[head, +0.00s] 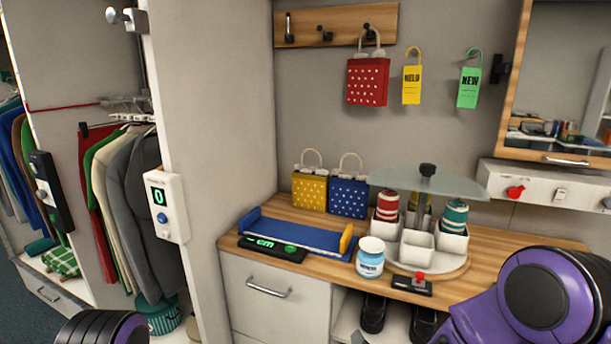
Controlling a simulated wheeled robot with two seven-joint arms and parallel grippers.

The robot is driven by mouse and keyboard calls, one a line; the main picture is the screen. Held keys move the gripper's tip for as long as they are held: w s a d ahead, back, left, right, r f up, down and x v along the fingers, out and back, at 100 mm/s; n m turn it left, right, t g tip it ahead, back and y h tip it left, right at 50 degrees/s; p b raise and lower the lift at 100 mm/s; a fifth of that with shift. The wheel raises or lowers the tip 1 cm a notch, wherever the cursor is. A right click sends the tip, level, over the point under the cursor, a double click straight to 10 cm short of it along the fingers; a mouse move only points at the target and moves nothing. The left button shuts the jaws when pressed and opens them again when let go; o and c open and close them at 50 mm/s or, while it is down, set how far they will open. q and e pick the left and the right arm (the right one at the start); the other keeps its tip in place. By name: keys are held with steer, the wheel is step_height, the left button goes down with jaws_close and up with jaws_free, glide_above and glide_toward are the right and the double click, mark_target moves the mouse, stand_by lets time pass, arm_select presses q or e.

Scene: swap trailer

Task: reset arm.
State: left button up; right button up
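Neither of my grippers shows in the head view. A black ribbed part of my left arm (103,328) is at the bottom left edge. A large purple and black link of my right arm (545,295) fills the bottom right corner and covers part of the counter's right end. The fingers of both arms are out of the picture, so what they hold cannot be seen.
The wooden counter (490,262) bears yellow (309,188) and blue (348,195) bags, a blue tray (290,232), a white jar (370,262) and a carousel with cups (417,246). A red bag (367,80) hangs above. Clothes (130,190) hang left.

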steer(key=s+d+f+g+h, duration=0.1)
steer(key=s+d+f+g, duration=0.2)
steer(key=s, duration=0.8)
steer(key=s+d+f+n+g+h, duration=0.1)
steer(key=s+d+f+g, duration=0.2)
steer(key=s+d+f, duration=0.5)
steer(key=s+d+f+n+g+h, duration=0.1)
steer(key=s+d+f+g, duration=0.3)
steer(key=s, duration=1.1)
step_height(320, 180, down, 4)
steer(key=shift+s+d+r+h, duration=0.15)
steer(key=shift+d+h, duration=0.25)
steer(key=shift+d, duration=0.3)
